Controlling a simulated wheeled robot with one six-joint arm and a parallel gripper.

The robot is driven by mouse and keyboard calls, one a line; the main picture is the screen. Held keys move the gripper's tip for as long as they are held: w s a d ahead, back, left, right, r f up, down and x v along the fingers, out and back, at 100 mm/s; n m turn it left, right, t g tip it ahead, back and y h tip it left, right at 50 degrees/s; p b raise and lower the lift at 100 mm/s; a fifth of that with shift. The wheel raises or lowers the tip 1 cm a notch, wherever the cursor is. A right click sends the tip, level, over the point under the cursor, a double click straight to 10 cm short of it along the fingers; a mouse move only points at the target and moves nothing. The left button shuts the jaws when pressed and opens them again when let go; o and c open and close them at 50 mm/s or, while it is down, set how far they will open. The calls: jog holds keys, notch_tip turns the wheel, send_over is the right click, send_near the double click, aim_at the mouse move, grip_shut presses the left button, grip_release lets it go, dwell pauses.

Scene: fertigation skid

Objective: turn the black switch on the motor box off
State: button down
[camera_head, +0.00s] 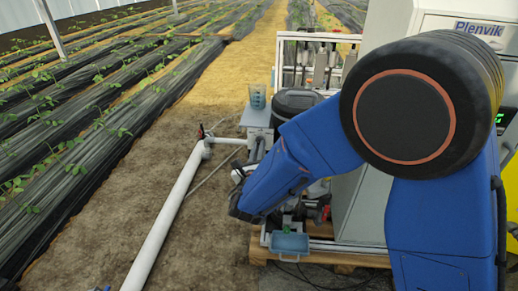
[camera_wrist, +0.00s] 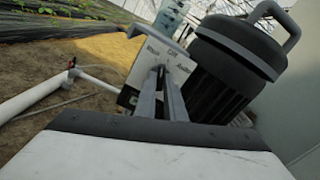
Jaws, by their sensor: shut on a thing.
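The motor box (camera_wrist: 146,66) shows in the wrist view as a pale panel with small lettering that seems to read Man, Off and Auto. My gripper (camera_wrist: 162,75) points straight at this panel, its two narrow fingers close together at the tips. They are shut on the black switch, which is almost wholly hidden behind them. I cannot tell which way the switch points. In the head view my blue arm reaches down to the left, and its wrist covers the switch and the fingertips.
A black lidded tank (camera_wrist: 235,65) with a grey handle stands close right of my fingers. A clear measuring beaker (camera_head: 258,96) stands above the panel. A white pipe (camera_head: 165,225) runs along the soil at left. A blue tray (camera_head: 289,244) sits low on the skid.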

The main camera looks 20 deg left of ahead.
jog(key=shift+f+m, duration=0.1)
jog(key=shift+m, duration=1.9)
jog(key=c, duration=1.8)
grip_release()
jog(key=shift+c, duration=0.2)
jog(key=shift+s, duration=0.15)
jog(key=v, duration=1.7)
jog(key=shift+s, duration=0.1)
